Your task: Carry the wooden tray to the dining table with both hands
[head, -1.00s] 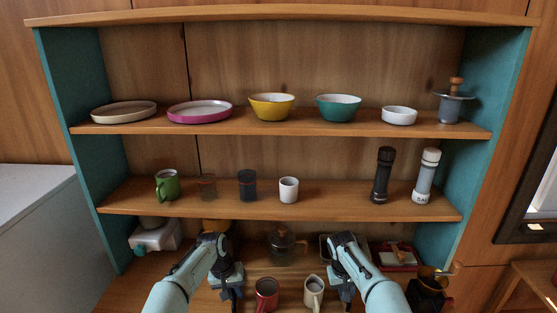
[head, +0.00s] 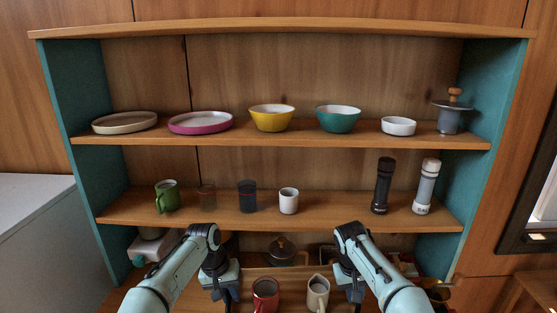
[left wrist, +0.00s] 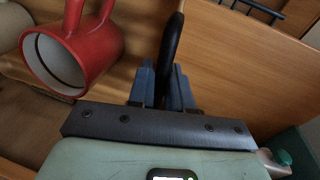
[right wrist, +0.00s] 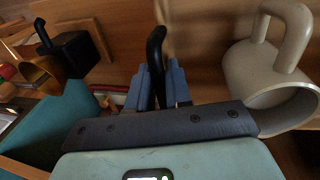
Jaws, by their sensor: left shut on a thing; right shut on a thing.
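The wooden tray (head: 290,271) is low in the head view, between my two arms. It carries a red mug (head: 265,294) and a cream pitcher (head: 318,291), both upright. My left gripper (head: 228,294) is at the tray's left end, shut on a black handle (left wrist: 172,55); the red mug also shows in the left wrist view (left wrist: 75,48). My right gripper (head: 356,292) is at the right end, shut on the other black handle (right wrist: 155,50), with the pitcher (right wrist: 268,75) beside it. The tray's front is cut off in the head view. The dining table is not in view.
A shelf unit stands straight ahead, with plates and bowls (head: 271,118) on the upper shelf (head: 230,136) and cups and mills (head: 382,186) on the middle one. A coffee pot (head: 282,249) stands behind the tray. A grey-white counter (head: 40,240) is at left.

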